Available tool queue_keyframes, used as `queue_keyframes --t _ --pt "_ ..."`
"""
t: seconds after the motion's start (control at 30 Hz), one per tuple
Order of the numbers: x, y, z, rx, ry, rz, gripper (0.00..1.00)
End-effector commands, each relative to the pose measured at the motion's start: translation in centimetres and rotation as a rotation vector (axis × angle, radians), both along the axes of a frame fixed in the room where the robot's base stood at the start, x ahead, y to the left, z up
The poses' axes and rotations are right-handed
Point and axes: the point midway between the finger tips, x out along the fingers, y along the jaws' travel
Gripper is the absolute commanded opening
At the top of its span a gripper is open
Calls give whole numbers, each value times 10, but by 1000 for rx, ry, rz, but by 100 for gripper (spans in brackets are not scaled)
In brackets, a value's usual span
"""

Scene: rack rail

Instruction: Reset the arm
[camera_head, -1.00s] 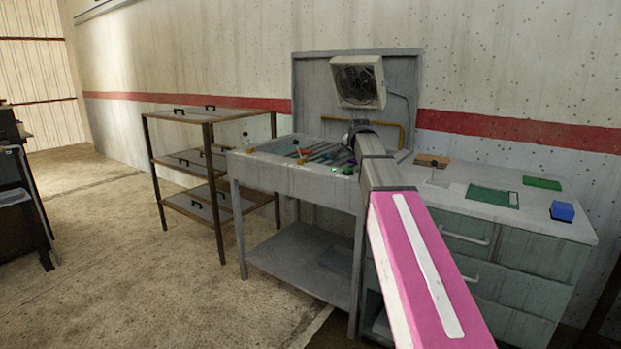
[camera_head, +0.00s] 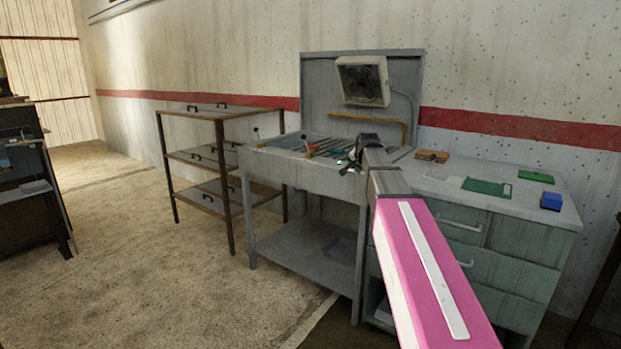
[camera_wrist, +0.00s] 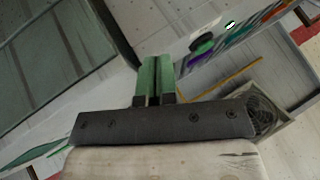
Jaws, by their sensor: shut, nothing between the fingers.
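My arm reaches forward from the lower right of the head view, a pink link with a white stripe and then a grey link. My gripper (camera_head: 352,161) is small and dark at its end, in front of the grey workbench sink (camera_head: 310,168). In the wrist view its two green fingers (camera_wrist: 154,76) lie side by side, shut, with nothing between them. Part of the bench and its coloured tools show beyond the fingers.
A grey bench with a backboard and a fan (camera_head: 362,81) stands against the wall. A cabinet (camera_head: 500,250) to its right carries a green mat (camera_head: 487,187) and a blue box (camera_head: 551,201). A brown-framed rack (camera_head: 222,150) stands left.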

Motion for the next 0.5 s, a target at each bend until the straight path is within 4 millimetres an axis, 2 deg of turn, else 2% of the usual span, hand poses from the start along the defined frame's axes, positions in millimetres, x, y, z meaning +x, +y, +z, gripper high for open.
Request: queue_keyframes --t 0.27,0.5 --pt "-41 1 -72 -60 104 78 0" --pt "-111 2 -169 -140 264 214 0"
